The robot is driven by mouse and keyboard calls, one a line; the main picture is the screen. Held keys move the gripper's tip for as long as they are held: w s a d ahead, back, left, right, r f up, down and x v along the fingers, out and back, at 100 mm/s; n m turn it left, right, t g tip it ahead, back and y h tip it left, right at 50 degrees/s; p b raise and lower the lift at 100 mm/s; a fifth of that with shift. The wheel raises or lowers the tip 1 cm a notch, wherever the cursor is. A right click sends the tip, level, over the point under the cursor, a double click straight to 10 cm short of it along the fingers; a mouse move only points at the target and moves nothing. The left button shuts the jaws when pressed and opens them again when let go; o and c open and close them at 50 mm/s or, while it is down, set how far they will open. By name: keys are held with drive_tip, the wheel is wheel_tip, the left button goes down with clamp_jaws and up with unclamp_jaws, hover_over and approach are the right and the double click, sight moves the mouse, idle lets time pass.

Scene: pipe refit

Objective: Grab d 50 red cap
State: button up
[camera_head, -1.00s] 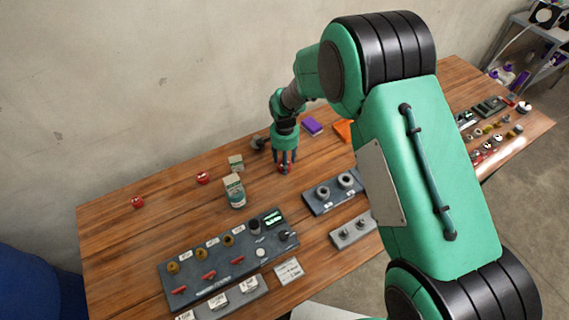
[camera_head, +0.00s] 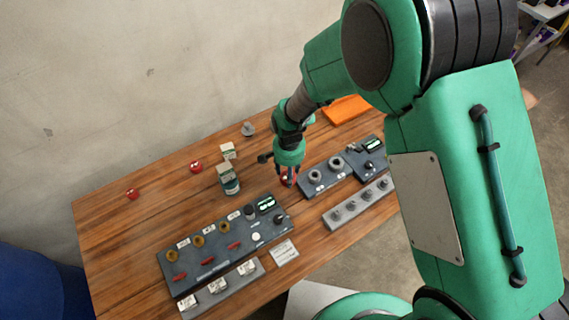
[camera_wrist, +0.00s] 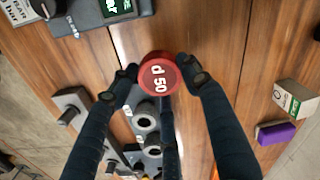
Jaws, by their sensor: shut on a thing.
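The d 50 red cap (camera_wrist: 159,73) is round with white "d 50" lettering, seen from above in the wrist view. The fingers of my gripper (camera_wrist: 158,78) close around its sides. In the head view my gripper (camera_head: 287,180) points down at the table, and only a little red of the cap shows between the fingers. Whether the cap touches the table is unclear. Two other red caps lie on the table at the left, one nearer the middle (camera_head: 196,166) and one farther left (camera_head: 132,194).
A grey panel with valves and red handles (camera_head: 222,245) lies at the front. A second panel with grey rings (camera_head: 325,174) is right of my gripper. A jar (camera_head: 229,180) stands left of it. An orange sheet (camera_head: 347,109) lies behind. The table's left part is mostly clear.

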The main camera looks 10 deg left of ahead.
drive_tip(key=shift+s+d, duration=0.35)
drive_tip(key=shift+s, duration=0.3)
